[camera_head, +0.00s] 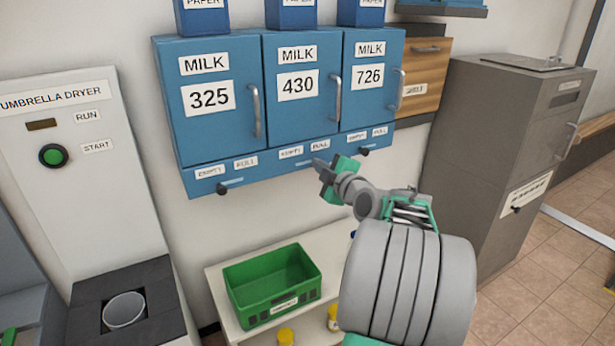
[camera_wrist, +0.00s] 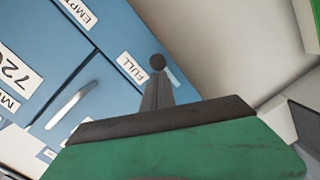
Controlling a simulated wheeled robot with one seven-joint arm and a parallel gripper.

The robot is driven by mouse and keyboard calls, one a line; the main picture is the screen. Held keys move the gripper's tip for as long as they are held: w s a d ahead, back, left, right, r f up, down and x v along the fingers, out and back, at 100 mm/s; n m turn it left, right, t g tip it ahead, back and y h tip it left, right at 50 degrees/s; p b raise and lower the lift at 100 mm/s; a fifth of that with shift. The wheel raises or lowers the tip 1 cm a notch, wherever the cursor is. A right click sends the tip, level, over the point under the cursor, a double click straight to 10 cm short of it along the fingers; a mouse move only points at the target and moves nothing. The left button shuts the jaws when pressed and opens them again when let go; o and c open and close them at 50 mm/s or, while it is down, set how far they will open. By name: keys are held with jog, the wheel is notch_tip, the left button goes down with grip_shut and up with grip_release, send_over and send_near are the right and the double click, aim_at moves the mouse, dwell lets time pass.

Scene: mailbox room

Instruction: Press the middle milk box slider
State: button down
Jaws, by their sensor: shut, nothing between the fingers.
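The middle milk box (camera_head: 290,100), a blue door marked 430, hangs on the wall between 325 and 726. Below it a blue strip carries EMPTY and FULL labels and a light slot (camera_head: 304,165). In the wrist view a dark round knob (camera_wrist: 157,62), seemingly the middle slider's, shows by the FULL label (camera_wrist: 131,70). In the head view my gripper hides this knob. My gripper (camera_head: 318,163) is shut and empty, its tips at the strip under 430. In the wrist view the grey tips (camera_wrist: 157,95) overlap the knob's lower edge; I cannot tell if they touch.
The left slider knob (camera_head: 222,188) and right slider knob (camera_head: 363,151) sit on the same strip. A green crate (camera_head: 272,285) stands on a white shelf below. An umbrella dryer (camera_head: 85,170) is at left, a grey cabinet (camera_head: 500,150) at right.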

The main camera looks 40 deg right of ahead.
jog(key=shift+d, duration=0.1)
jog(key=s+a+r, duration=0.3)
jog(key=s+a, duration=0.2)
jog(key=s, duration=0.5)
jog(key=shift+a, duration=0.3)
jog(key=w+a+r+m+g+y+p, duration=0.1)
jog(key=a+r+m+g+y+p, duration=0.15)
jog(key=a+p, duration=0.5)
jog(key=w+a+r+m+g+y+p, duration=0.1)
jog(key=w+a+g+p, duration=0.15)
jog(key=a+p, duration=0.5)
jog(key=s+a+r+m+g+p, duration=0.2)
jog(key=s+a+m+g+p, duration=0.1)
jog(key=s+a+p, duration=0.3)
jog(key=s+a+r+m+g+p, duration=0.3)
jog(key=s+a+m+g+p, duration=0.1)
jog(key=s+a+p, duration=0.3)
jog(key=shift+s+a+g, duration=0.2)
jog(key=shift+s+g, duration=0.5)
jog(key=shift+s, duration=0.3)
